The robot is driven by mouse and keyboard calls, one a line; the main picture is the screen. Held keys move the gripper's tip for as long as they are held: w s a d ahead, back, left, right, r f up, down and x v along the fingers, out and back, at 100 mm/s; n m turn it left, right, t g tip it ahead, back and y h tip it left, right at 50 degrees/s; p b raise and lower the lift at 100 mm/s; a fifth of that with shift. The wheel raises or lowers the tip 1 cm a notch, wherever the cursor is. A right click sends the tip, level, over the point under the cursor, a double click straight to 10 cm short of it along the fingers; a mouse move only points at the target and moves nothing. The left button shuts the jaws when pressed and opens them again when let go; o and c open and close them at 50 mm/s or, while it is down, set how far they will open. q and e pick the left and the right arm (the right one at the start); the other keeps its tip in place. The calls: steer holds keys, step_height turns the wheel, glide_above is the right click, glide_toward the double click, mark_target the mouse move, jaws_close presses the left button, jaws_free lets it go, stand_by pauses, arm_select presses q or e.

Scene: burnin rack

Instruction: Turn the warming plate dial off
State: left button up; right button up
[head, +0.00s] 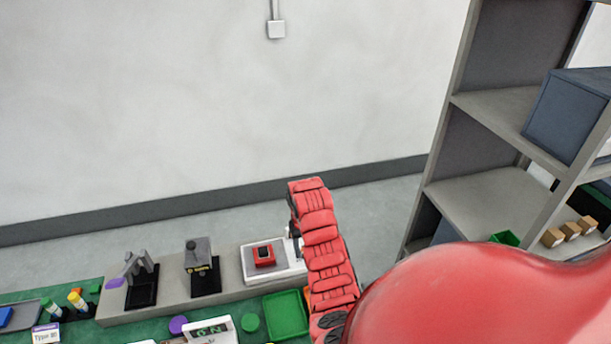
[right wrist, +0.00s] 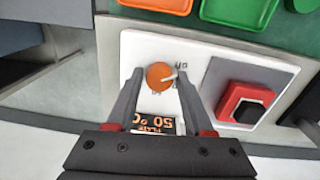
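The warming plate is a white unit (right wrist: 205,50) with an orange dial (right wrist: 160,75) in the right wrist view. A white pointer mark on the dial points right, towards small lettering I cannot read clearly. In the head view the plate's white edge (head: 283,275) shows, while my red right arm hides the dial. My left gripper is not in view.
A red block with a dark top (right wrist: 245,104) sits on the plate's grey pad (right wrist: 222,72). Green tray (head: 286,315) lies in front. A black stand (head: 203,276) is to the left. Shelving (head: 480,195) rises at the right.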

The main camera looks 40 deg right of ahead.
steer(key=shift+o, duration=1.2)
step_height(320, 180, up, 6)
steer(key=p, duration=0.4)
steer(key=shift+w+a+r+p, duration=0.1)
steer(key=shift+r+p, duration=0.15)
steer(key=shift+p, duration=0.1)
step_height(320, 180, up, 11)
steer(key=p, duration=0.2)
steer(key=shift+a, duration=0.2)
steer(key=shift+f, duration=0.15)
